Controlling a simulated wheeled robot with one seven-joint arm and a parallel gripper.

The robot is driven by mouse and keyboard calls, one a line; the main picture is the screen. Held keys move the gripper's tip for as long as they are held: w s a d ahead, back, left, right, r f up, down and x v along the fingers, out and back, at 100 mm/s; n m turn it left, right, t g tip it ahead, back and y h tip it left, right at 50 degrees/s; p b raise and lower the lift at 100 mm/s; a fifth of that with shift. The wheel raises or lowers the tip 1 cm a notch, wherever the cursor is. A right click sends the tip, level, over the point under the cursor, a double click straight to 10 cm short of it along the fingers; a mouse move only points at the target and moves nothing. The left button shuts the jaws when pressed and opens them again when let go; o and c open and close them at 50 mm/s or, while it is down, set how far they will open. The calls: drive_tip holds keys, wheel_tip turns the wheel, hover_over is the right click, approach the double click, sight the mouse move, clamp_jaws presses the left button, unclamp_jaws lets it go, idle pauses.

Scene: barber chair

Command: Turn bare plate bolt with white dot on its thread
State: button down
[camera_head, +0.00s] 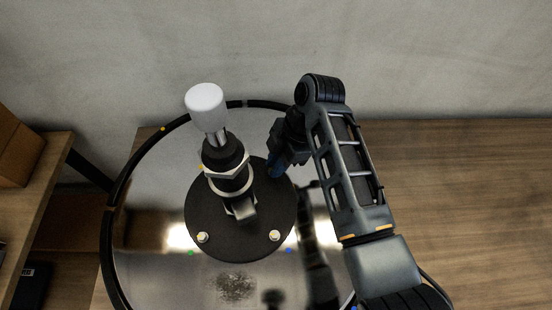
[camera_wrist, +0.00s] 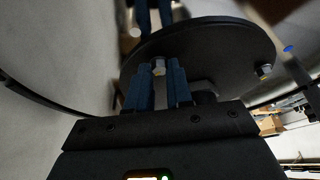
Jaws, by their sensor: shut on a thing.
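The black round plate (camera_head: 240,235) lies on a shiny disc. My gripper (camera_head: 276,168) reaches down at the plate's back right edge, and the arm hides part of that area. In the wrist view my gripper's blue fingers (camera_wrist: 158,80) are shut on a pale bolt (camera_wrist: 158,66) at the plate's edge. Two other bolts, the front left bolt (camera_head: 203,237) and the front right bolt (camera_head: 275,235), stand on the plate untouched. Another bolt (camera_wrist: 264,70) shows at the right in the wrist view. I cannot make out a white dot on any thread.
A column with a white knob (camera_head: 206,101) rises from the plate, left of my gripper. The shiny disc (camera_head: 150,210) has a dark rim and small coloured dots, including a blue dot (camera_head: 289,250). A wooden surface (camera_head: 470,210) lies clear at the right.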

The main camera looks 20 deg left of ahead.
drive_tip(key=m, duration=0.2)
drive_tip(key=m+t, duration=0.1)
drive_tip(key=m+t+y, duration=0.1)
drive_tip(key=m, duration=0.1)
drive_tip(key=shift+s+d+m, duration=0.15)
drive_tip(key=shift+s+m, duration=0.1)
drive_tip(key=shift+m, duration=0.05)
drive_tip(key=m, duration=0.2)
drive_tip(key=m+t, duration=0.1)
drive_tip(key=m, duration=0.1)
drive_tip(key=shift+s+t, duration=0.2)
drive_tip(key=shift+t, duration=0.1)
drive_tip(key=m+t, duration=0.1)
drive_tip(key=m, duration=0.4)
drive_tip(key=shift+s+t, duration=0.2)
drive_tip(key=shift+t, duration=0.2)
drive_tip(key=m, duration=0.2)
drive_tip(key=m+t+h, duration=0.1)
drive_tip(key=m, duration=0.1)
drive_tip(key=shift+s+a+m+h, duration=0.1)
drive_tip(key=shift+a+m+h, duration=0.1)
drive_tip(key=shift+m+h, duration=0.15)
drive_tip(key=shift+m+t, duration=0.3)
drive_tip(key=shift+m, duration=0.05)
drive_tip(key=c, duration=1)
unclamp_jaws()
drive_tip(key=shift+r, duration=0.1)
drive_tip(key=shift+b+v, duration=0.3)
drive_tip(key=shift+v, duration=3.5)
